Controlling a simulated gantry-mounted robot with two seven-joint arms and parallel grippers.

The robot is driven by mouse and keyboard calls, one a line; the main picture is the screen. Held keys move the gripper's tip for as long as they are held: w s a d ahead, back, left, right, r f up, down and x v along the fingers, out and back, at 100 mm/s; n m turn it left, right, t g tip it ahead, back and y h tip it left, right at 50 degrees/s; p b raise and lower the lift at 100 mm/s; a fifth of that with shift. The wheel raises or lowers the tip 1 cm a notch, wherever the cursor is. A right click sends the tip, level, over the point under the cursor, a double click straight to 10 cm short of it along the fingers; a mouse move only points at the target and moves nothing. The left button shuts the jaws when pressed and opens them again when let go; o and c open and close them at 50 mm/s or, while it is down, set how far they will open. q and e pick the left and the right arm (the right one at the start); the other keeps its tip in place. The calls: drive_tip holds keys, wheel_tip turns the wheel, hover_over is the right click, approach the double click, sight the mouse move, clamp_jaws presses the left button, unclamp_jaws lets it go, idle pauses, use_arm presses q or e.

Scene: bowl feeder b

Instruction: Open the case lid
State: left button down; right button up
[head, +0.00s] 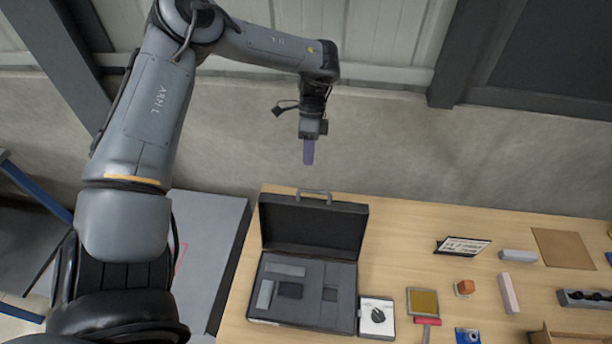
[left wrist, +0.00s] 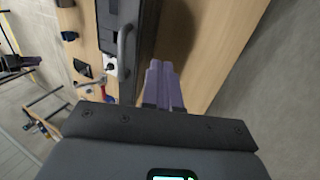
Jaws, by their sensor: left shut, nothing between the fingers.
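The dark case (head: 303,292) stands on the wooden table with its lid (head: 312,226) raised open at the back. A grey handle (head: 314,195) is on the lid's top edge. Grey foam with several cut-outs and grey blocks shows inside the case. My left gripper (head: 308,160) is above and behind the lid, apart from the handle, with its purple fingers closed and empty. In the left wrist view the fingers (left wrist: 163,78) are together, beside the case handle (left wrist: 125,50). My right gripper is not in view.
A white card with a dark item (head: 377,316) lies right of the case. Further right are a yellow-brown square (head: 423,301), a small orange-brown block (head: 464,287), a pale bar (head: 508,293) and a black tray (head: 585,299). A concrete wall (head: 420,150) stands behind the table.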

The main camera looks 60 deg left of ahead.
use_arm(q)
drive_tip(key=s+d+f+p, duration=0.1)
drive_tip(key=s+d+f, duration=0.2)
drive_tip(key=d, duration=0.1)
drive_tip(key=shift+d+p, duration=0.3)
drive_tip(key=shift+p, duration=0.05)
